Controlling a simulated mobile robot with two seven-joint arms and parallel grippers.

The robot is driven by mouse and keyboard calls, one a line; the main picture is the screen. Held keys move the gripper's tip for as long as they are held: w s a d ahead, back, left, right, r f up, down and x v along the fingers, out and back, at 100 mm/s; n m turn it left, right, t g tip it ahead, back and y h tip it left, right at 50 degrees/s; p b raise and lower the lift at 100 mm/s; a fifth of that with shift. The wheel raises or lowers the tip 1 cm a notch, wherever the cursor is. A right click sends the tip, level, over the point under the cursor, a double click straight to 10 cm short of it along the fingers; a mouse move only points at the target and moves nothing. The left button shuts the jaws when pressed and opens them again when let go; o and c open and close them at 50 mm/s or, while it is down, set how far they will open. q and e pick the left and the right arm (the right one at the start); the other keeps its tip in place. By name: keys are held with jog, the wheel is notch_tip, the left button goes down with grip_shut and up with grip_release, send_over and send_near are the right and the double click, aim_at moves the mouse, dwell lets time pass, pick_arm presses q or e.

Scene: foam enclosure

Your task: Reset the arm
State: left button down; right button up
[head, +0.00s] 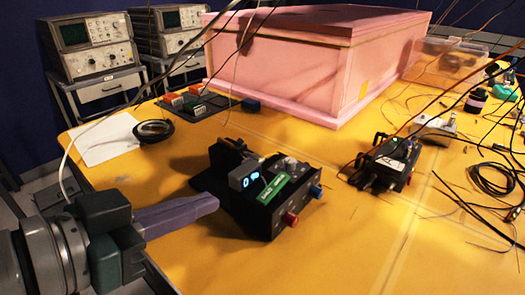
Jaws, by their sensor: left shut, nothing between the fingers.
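My left gripper (205,203) comes in from the lower left, with its purple-grey fingers shut and empty. Its fingertips point right, over the table's left front edge, and look a little left of a black control box (240,198). That box has a blue lit display, a green label, and red and blue knobs. The fingers appear apart from the box. My right arm and gripper do not show.
A large pink foam box (285,65) stands at the back of the yellow table (330,240). A second black device (385,160), a black bowl (153,130), white paper (105,137) and loose cables (490,180) lie around. Oscilloscopes (88,42) stand behind. The table's front middle is clear.

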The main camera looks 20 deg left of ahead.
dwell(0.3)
pick_arm(q)
jog(key=s+a+f+n+g+y+p, duration=0.15)
jog(key=s+g+y, duration=0.35)
jog(key=s+g, duration=0.75)
notch_tip(320, 180, up, 36)
jog(key=s+t+p, duration=0.2)
jog(key=p, duration=3.5)
jog(key=shift+s+d+r+t, duration=0.15)
jog(key=shift+s+d+t, duration=0.1)
jog(key=shift+s+t, duration=0.1)
jog(key=shift+n, duration=0.25)
